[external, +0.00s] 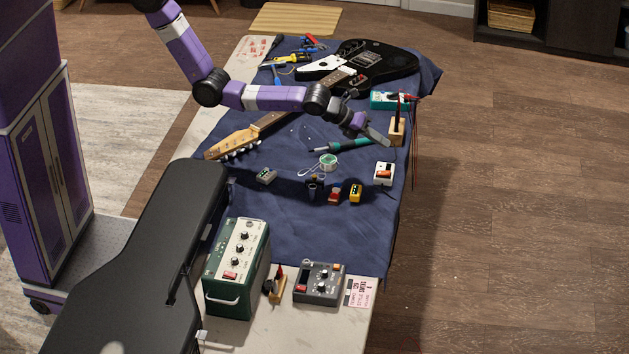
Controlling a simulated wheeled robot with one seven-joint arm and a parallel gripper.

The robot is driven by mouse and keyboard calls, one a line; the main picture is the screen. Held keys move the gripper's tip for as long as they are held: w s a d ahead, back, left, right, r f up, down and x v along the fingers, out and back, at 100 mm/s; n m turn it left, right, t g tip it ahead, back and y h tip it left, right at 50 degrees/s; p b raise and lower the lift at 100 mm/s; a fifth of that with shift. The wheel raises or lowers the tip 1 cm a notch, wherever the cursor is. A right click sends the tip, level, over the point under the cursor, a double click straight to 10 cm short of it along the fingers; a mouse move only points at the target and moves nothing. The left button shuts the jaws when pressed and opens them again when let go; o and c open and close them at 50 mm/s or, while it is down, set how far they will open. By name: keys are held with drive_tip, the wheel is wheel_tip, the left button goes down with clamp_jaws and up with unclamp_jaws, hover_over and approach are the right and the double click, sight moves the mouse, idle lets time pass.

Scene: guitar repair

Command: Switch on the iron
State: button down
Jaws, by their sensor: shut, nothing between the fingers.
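What looks like the soldering iron, a tool with a green handle (348,144) and a dark tip, lies on the blue cloth below my gripper. A small white box with a red-orange switch (384,173) sits near the right edge of the cloth; whether it belongs to the iron I cannot tell. My gripper (384,139) is shut and empty, reaching down from the upper left. It is above and left of the white box and close to the right end of the green handle. Whether it touches anything is not clear. The switch position is too small to read.
A wooden block holding a dark upright piece (397,130) stands just right of my gripper. A teal meter (389,100) lies behind. A guitar (372,66) fills the far end. Small pedals (355,193), a solder spool (328,162) and a green amplifier (237,270) are nearer.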

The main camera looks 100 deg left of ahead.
drive_tip(key=b, duration=0.7)
hover_over(383, 173)
drive_tip(key=f, duration=0.7)
drive_tip(key=shift+s, duration=0.2)
drive_tip(key=shift+w+f, duration=0.1)
drive_tip(key=shift+f, duration=0.35)
drive_tip(key=shift+f, duration=0.15)
idle(0.5)
drive_tip(key=shift+f, duration=0.3)
drive_tip(key=shift+w+f+b, duration=0.1)
drive_tip(key=shift+f+b, duration=0.25)
drive_tip(key=shift+b, duration=0.05)
idle(0.6)
drive_tip(key=shift+r, duration=0.1)
drive_tip(key=shift+r+p, duration=0.7)
drive_tip(key=shift+p, duration=0.25)
